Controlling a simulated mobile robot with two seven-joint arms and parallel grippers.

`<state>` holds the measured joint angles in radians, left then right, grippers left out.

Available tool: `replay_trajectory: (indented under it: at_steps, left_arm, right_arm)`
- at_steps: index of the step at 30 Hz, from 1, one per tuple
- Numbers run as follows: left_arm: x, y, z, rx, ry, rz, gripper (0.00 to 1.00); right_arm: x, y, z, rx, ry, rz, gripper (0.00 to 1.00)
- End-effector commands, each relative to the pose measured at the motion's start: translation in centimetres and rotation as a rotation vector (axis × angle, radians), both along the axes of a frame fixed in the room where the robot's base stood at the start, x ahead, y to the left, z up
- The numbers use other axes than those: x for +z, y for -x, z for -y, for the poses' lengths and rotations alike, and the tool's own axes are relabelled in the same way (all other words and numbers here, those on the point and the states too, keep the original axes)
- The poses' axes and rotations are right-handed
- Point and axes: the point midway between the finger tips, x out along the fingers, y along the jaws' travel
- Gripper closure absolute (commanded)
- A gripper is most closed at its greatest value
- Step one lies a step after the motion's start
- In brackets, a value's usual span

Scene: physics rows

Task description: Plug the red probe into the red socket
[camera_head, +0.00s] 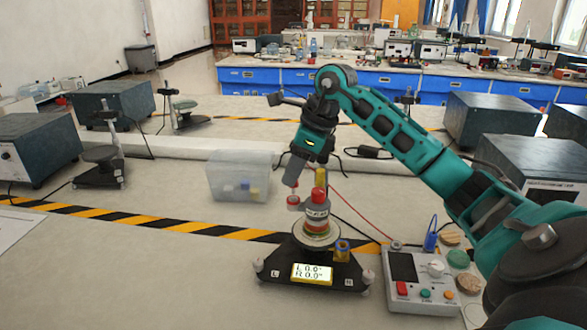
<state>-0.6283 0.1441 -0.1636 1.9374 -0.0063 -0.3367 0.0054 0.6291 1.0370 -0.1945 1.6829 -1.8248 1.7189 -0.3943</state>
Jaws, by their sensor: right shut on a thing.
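A thin red lead (362,217) runs from near the gripper to the grey control box (420,296). I cannot tell which part is the red socket. My left gripper is not in view.
A clear bin (238,178) with small blocks stands behind left. A blue plug (431,240) stands upright at the control box, beside coloured discs (458,258). A striped tape line (180,223) crosses the bench. The front left bench is mostly clear.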

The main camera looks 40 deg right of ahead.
Motion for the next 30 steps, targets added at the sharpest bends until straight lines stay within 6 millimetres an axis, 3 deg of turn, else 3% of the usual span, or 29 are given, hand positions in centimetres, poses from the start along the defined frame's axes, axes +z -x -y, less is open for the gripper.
replay_trajectory:
  at_steps: [30]
  left_arm:
    - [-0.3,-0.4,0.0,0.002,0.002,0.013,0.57]
  right_arm:
    - [-1.0,0.0,0.0,0.000,0.000,-0.001,1.00]
